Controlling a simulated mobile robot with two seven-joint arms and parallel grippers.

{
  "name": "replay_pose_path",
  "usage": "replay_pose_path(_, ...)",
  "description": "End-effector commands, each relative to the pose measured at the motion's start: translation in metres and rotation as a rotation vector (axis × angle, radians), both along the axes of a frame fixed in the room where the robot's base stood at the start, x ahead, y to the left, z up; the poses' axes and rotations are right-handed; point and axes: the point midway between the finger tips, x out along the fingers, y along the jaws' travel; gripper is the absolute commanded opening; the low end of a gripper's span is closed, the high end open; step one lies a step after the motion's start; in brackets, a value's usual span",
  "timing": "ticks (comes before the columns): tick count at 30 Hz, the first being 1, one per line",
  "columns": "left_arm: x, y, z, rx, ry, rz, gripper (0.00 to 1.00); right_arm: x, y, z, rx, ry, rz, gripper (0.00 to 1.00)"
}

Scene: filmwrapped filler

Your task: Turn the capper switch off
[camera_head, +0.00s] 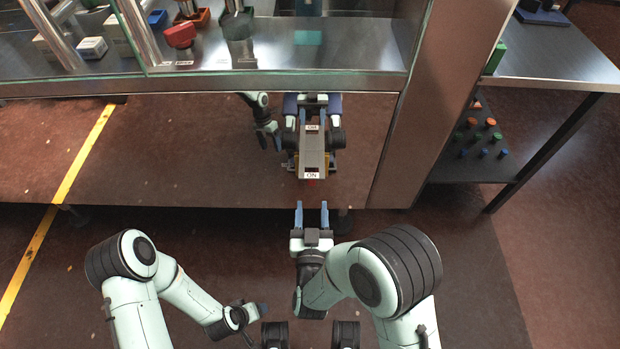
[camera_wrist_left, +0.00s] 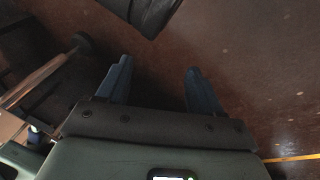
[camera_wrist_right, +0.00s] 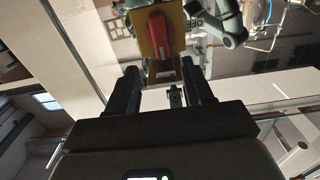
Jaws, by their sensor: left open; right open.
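The capper switch (camera_head: 312,150) is on the shiny front panel of the machine, with an OFF label (camera_head: 312,127) at its far end and an ON label (camera_head: 311,175) at its near end. In the right wrist view its red knob (camera_wrist_right: 159,36) sits on a yellow plate (camera_wrist_right: 144,46), with the long handle nearly upright in the picture. My right gripper (camera_head: 312,212) is open and empty, just short of the switch, its fingers pointing at the panel. My left gripper (camera_head: 262,310) is low and away from the panel; its parted fingers (camera_wrist_left: 160,88) show in the left wrist view.
The panel (camera_head: 200,150) mirrors my arms. Above it, a glazed machine deck (camera_head: 270,62) holds a red block (camera_head: 181,35) and white boxes (camera_head: 92,48). A steel table (camera_head: 550,55) stands at right, with coloured pegs below. The floor around my grippers is clear.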

Motion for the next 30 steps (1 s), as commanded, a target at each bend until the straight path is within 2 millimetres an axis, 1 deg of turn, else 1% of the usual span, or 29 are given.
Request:
replay_pose_path(1, 0.002, 0.002, -0.003, 0.004, -0.004, 0.003, 0.66, 0.012, 0.0, -0.001, 0.003, -0.003, -0.003, 0.51)
replay_pose_path(3, 0.003, 0.003, -0.006, 0.006, -0.006, 0.006, 0.66, 0.028, -0.001, -0.001, 0.002, -0.004, -0.002, 0.51)
replay_pose_path(6, -0.005, 0.004, -0.013, 0.004, 0.02, 0.006, 0.66, 0.049, -0.001, -0.001, 0.002, -0.002, -0.003, 0.51)
replay_pose_path(12, -0.017, 0.006, -0.025, 0.002, 0.062, 0.008, 0.66, 0.083, 0.0, -0.002, 0.001, 0.0, 0.001, 0.51)
replay_pose_path(15, -0.021, 0.006, -0.028, 0.002, 0.076, 0.008, 0.66, 0.093, 0.0, -0.002, 0.001, 0.002, 0.001, 0.51)
replay_pose_path(18, -0.024, 0.006, -0.03, 0.001, 0.083, 0.009, 0.66, 0.099, 0.0, -0.002, 0.0, 0.002, 0.001, 0.51)
replay_pose_path(27, -0.025, 0.006, -0.03, 0.0, 0.088, 0.009, 0.66, 0.101, 0.0, -0.001, 0.0, 0.003, 0.002, 0.51)
replay_pose_path(28, -0.025, 0.006, -0.03, 0.0, 0.088, 0.009, 0.66, 0.101, 0.0, -0.001, 0.0, 0.003, 0.002, 0.45)
replay_pose_path(29, -0.025, 0.006, -0.03, 0.0, 0.088, 0.009, 0.66, 0.101, 0.0, -0.001, 0.0, 0.003, 0.002, 0.35)
replay_pose_path(30, -0.025, 0.006, -0.03, 0.0, 0.088, 0.009, 0.66, 0.101, 0.0, -0.001, 0.0, 0.003, 0.002, 0.22)
